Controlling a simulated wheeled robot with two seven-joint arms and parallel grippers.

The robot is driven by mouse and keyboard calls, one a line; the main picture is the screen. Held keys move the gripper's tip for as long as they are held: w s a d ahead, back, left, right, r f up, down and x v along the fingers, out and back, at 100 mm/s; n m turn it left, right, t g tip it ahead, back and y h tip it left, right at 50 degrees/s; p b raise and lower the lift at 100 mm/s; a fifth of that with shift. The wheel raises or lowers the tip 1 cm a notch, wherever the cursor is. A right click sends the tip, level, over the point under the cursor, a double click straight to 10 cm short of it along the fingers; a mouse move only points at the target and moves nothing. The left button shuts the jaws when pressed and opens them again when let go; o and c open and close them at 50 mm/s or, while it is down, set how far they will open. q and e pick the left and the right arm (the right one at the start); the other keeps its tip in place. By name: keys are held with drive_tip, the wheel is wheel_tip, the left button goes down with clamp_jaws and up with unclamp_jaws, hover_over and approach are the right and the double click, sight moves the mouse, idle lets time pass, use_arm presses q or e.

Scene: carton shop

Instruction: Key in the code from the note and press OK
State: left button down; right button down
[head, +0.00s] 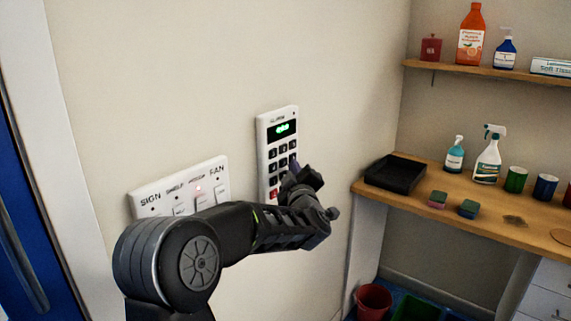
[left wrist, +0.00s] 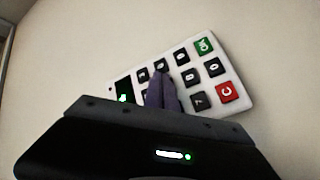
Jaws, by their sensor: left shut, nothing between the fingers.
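The white keypad (head: 263,150) hangs on the beige wall, with black keys, a red key and a dark display (head: 283,129) lit with small green characters I cannot read surely. My left gripper (head: 295,165) is shut and empty at the keypad's right column, hiding some lower keys. In the left wrist view the keypad appears turned, with the green OK key (left wrist: 204,46) at top right and the red C key (left wrist: 227,92) below it. The shut fingertips (left wrist: 162,76) are over the black keys; I cannot tell whether they touch. No note shows. My right gripper is not in view.
A white switch panel (head: 205,172) with a red light is left of the keypad, partly behind my arm. To the right, a wooden counter (head: 485,219) holds a black tray (head: 396,172), sponges, bottles and cups. A shelf (head: 490,72) is above, a red bin (head: 373,301) below.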

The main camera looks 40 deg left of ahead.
use_arm(q)
drive_tip(key=d, duration=0.5)
drive_tip(key=shift+w, duration=0.1)
idle(0.3)
drive_tip(key=shift+f, duration=0.1)
idle(2.2)
